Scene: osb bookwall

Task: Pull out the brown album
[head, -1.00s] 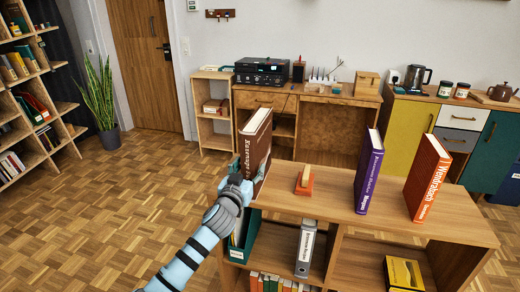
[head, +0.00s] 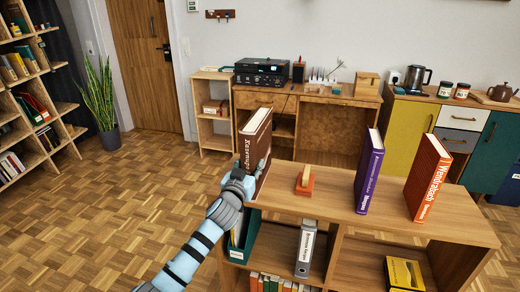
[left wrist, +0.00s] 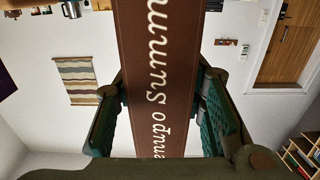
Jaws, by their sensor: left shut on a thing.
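The brown album (head: 254,143) stands upright at the left end of the low shelf's top (head: 330,212), its lettered spine toward me. My left gripper (head: 243,178) is shut on the album near the lower part of its spine. In the left wrist view the brown spine (left wrist: 160,80) with white lettering runs between the two green-padded fingers of my left gripper (left wrist: 158,120). The album's underside contact with the shelf is partly hidden by the gripper. My right gripper is not in view.
A small orange and wooden object (head: 305,182) lies right of the album. A purple book (head: 369,172) and an orange-red book (head: 428,178) stand further right. Binders and books fill compartments below. Floor is open on the left.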

